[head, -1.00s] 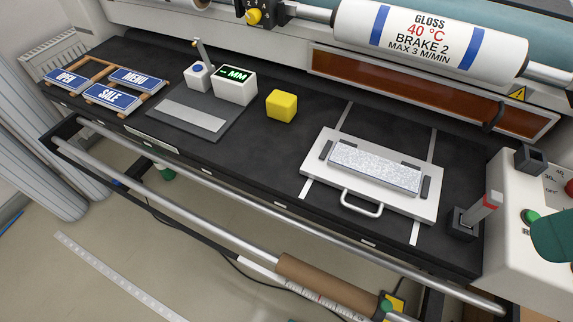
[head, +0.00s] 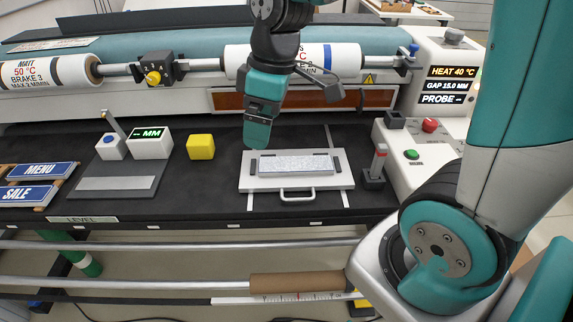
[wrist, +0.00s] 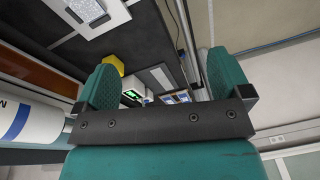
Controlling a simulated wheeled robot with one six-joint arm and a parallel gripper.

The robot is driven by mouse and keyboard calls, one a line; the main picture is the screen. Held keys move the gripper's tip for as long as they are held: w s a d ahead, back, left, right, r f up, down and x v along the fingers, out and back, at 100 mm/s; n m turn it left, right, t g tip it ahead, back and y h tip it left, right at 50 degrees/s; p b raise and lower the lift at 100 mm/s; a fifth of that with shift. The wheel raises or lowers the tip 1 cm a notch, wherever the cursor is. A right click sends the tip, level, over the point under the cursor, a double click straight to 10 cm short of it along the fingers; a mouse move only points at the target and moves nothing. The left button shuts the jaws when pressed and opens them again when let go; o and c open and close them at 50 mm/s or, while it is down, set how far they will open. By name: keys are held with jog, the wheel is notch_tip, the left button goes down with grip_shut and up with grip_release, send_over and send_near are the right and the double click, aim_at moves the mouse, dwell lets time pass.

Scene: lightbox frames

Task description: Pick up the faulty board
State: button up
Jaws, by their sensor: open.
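The frames do not mark which board is faulty. Blue sign boards lie on a wooden rack at the left of the bench in the head view: MENU (head: 40,170) and SALE (head: 18,193). They show small and far off in the wrist view (wrist: 182,98), with no flaw I can make out. A speckled pale panel (head: 296,164) lies in a white handled tray (head: 262,184). My gripper (head: 258,140) hangs above the bench by the tray's back left. In the wrist view my gripper (wrist: 165,78) is open, with nothing between its fingers.
A yellow block (head: 200,147), a gauge reading MM (head: 150,143) and a grey plate (head: 116,184) stand between rack and tray. Rollers (head: 290,60) run behind. Bare black bench lies left of the tray.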

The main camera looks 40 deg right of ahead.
jog(key=n+h+p, duration=0.1)
jog(key=n+h, duration=0.1)
send_over(297, 164)
notch_tip(297, 164, down, 6)
jog(key=r, duration=0.1)
jog(key=shift+g, duration=0.3)
notch_tip(297, 164, down, 12)
jog(key=shift+s+d+f+p, duration=0.1)
jog(key=shift+d+f+p, duration=0.1)
jog(key=shift+p, duration=0.9)
jog(key=shift+a+f+p, duration=0.15)
jog(key=shift+f+p, duration=0.9)
jog(key=shift+f, duration=1.75)
jog(key=c, duration=1)
jog(key=shift+r, duration=0.1)
jog(key=shift+c, duration=0.2)
